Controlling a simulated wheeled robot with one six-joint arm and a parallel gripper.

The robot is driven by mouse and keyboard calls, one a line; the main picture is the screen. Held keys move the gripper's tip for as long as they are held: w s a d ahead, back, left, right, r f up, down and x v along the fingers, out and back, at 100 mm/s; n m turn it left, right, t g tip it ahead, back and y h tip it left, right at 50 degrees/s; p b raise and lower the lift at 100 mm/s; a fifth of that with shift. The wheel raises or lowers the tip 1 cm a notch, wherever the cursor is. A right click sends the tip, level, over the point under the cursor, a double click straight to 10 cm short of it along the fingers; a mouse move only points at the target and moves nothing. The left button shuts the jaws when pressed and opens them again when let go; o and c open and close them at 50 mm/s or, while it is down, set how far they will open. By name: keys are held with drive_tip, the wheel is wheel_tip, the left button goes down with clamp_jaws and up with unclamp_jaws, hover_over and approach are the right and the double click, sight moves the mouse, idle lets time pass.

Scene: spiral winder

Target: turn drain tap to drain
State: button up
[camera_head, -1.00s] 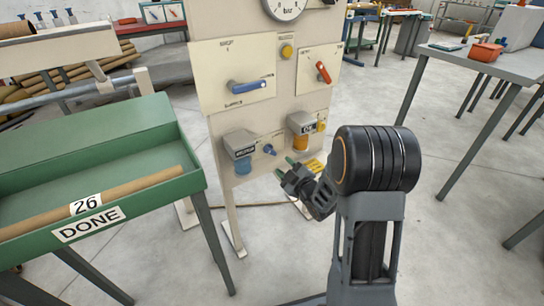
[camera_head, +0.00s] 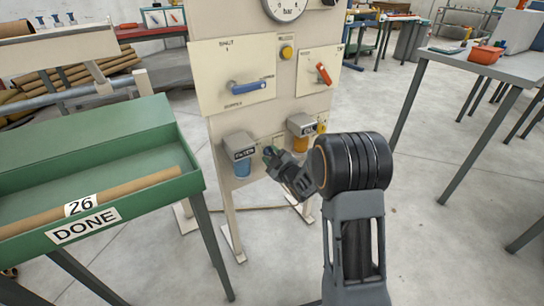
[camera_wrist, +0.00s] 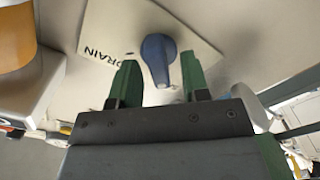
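The drain tap (camera_wrist: 160,58) is a small blue lever on a cream plate marked DRAIN (camera_wrist: 98,38) in the wrist view. Its handle points down the picture, into the gap between my green fingertips. My gripper (camera_wrist: 160,82) is open, with one finger on each side of the handle's end. Narrow gaps show on both sides, so it is not closed on it. In the head view my gripper (camera_head: 270,155) is at the low part of the panel and largely hides the tap.
The filter bowl (camera_head: 240,152) is just left of my gripper, and an amber bowl (camera_head: 301,143) is just right. A blue lever (camera_head: 249,88) and a red lever (camera_head: 323,74) sit above. A green DONE tray (camera_head: 120,150) stands at left.

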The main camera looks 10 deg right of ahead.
clamp_jaws()
drive_tip(key=shift+m, duration=0.4)
drive_tip(key=m, duration=0.4)
drive_tip(key=shift+d, duration=0.1)
drive_tip(key=m, duration=0.4)
drive_tip(key=shift+d+r, duration=0.1)
drive_tip(key=m+p, duration=0.1)
drive_tip(key=m, duration=0.4)
drive_tip(key=shift+w+d, duration=0.1)
drive_tip(key=shift+d+m+p, duration=0.1)
drive_tip(key=shift+m+p, duration=0.65)
drive_tip(key=shift+m, duration=1.45)
